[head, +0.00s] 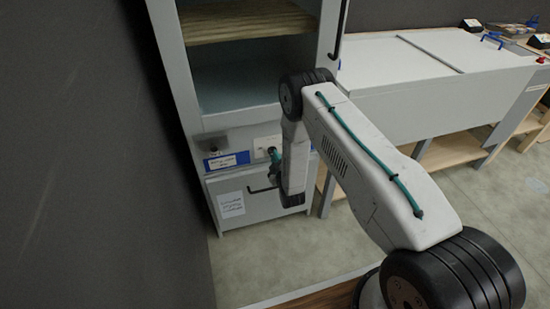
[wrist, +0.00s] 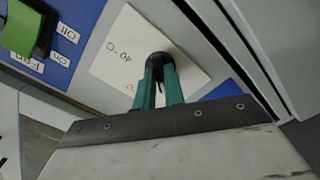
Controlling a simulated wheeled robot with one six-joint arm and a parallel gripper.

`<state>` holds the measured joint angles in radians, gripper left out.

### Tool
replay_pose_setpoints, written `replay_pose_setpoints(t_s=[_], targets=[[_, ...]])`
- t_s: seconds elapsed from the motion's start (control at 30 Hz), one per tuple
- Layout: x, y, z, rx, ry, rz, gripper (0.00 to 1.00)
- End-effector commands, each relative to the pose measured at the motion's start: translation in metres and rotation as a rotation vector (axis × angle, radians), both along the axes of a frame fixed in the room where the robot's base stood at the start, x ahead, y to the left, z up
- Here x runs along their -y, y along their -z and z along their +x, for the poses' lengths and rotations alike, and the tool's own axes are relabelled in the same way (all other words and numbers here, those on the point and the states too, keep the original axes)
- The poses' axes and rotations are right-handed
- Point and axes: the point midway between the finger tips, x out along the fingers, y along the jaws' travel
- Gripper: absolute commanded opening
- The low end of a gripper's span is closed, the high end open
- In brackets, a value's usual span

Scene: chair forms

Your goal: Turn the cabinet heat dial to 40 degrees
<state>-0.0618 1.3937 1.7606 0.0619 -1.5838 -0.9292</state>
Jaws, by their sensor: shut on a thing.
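The heat dial (wrist: 158,62) is a small black knob on a white plate (wrist: 112,62) marked 40 °C, seen in the wrist view. My gripper (wrist: 158,78), with teal fingers, is shut on the dial. The fingers cover part of the knob and the plate's other markings, so I cannot tell where the dial points. In the head view the grey cabinet (head: 185,100) stands at the left with its control panel (head: 232,142) at mid height. My gripper (head: 272,152) reaches this panel, and my arm hides its right part.
A green switch (wrist: 28,28) on a blue plate with Off and Fan labels is beside the dial plate. An open compartment with a wooden shelf (head: 245,22) is above the panel, a lower door (head: 245,200) below. A dark wall (head: 90,150) is close at left.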

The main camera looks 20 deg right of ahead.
Motion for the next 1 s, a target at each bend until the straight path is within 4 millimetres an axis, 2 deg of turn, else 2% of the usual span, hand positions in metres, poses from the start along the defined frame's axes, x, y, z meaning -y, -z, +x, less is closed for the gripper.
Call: replay_pose_setpoints(t_s=[1.0], targets=[[-0.0013, 0.0010, -0.0007, -0.002, 0.000, 0.966, 0.00]])
